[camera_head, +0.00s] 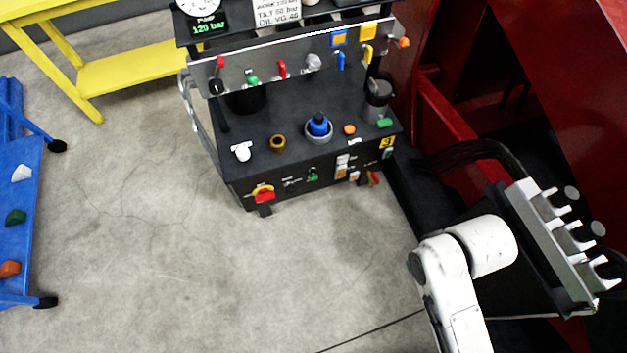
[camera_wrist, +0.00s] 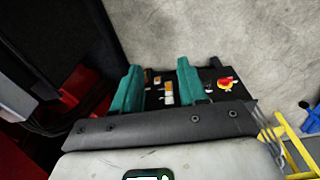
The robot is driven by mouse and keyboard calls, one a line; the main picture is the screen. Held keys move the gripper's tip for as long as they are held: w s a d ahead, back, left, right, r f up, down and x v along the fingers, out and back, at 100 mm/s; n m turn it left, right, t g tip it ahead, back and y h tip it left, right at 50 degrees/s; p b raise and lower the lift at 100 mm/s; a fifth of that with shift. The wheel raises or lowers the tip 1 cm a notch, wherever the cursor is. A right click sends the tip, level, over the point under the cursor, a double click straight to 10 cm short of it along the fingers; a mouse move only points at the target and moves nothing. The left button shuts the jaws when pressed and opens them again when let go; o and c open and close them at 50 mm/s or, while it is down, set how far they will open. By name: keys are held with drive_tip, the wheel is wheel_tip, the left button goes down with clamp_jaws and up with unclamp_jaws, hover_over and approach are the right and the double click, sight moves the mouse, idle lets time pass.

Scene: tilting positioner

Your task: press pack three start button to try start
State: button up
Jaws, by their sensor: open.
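The black power pack (camera_head: 300,110) with a yellow number tag (camera_head: 387,142) stands at the top middle of the head view. Its front panel holds a red and yellow rotary switch (camera_head: 264,194), a small green control (camera_head: 313,177) and orange-white switches (camera_head: 342,166). Which is the start button cannot be read. My gripper (camera_wrist: 158,66) shows in the wrist view with two teal fingers apart and nothing between them. Beyond the fingers lie the panel's orange-white switch (camera_wrist: 169,93) and red-yellow switch (camera_wrist: 225,84). The green control is not visible there, perhaps behind the right finger.
A red machine frame (camera_head: 575,90) and a black unit with grey connectors (camera_head: 560,240) crowd the right side. A yellow bench (camera_head: 140,72) stands upper left and a blue rack (camera_head: 22,210) at the left. The concrete floor before the pack is clear.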

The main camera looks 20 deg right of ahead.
clamp_jaws()
idle(1.5)
